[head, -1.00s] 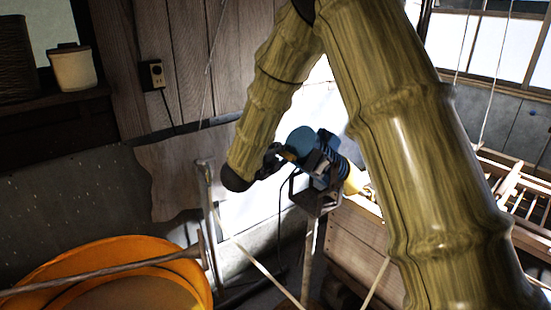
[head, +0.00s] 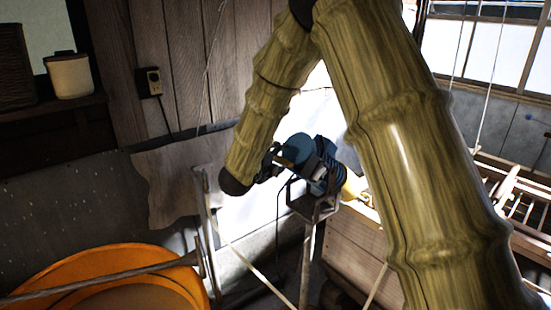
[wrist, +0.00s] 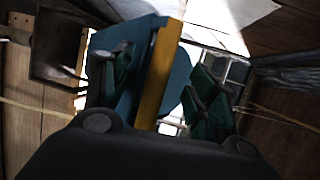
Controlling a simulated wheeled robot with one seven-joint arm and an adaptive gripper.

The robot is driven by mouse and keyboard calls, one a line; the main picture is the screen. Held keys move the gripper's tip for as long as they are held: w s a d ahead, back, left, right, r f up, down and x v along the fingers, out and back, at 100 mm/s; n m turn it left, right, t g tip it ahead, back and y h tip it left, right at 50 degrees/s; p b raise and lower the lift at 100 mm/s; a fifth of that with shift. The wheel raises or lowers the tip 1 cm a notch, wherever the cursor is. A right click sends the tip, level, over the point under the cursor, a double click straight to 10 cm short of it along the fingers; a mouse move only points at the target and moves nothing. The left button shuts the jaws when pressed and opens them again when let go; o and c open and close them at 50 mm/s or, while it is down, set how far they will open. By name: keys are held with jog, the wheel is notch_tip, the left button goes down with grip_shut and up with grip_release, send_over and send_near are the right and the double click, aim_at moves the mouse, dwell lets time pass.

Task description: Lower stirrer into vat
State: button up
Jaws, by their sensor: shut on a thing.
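The stirrer appears to be the blue motor-like tool (head: 322,163) with a yellow end at its right, at the metal bracket on a post. Whether it rests in the bracket or is just above it, I cannot tell. My gripper (head: 276,160) is at its left side. In the wrist view my gripper (wrist: 160,85) has its dark green fingers on either side of the blue body and a yellow bar (wrist: 160,75), shut on the tool. The vat (head: 60,268) is the orange tub at lower left, apart from the tool, cut off by the frame.
Thin upright posts and slanting lines stand between vat and bracket (head: 316,204). A wooden crate (head: 355,245) is at right, partly hidden by my arm. A grey wall closes the back.

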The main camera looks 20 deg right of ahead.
jog(key=shift+s+a+r, duration=0.15)
jog(key=shift+s+r, duration=0.05)
jog(key=v, duration=1.1)
jog(key=shift+a+f, duration=0.15)
jog(key=shift+a, duration=0.05)
jog(key=shift+s, duration=0.1)
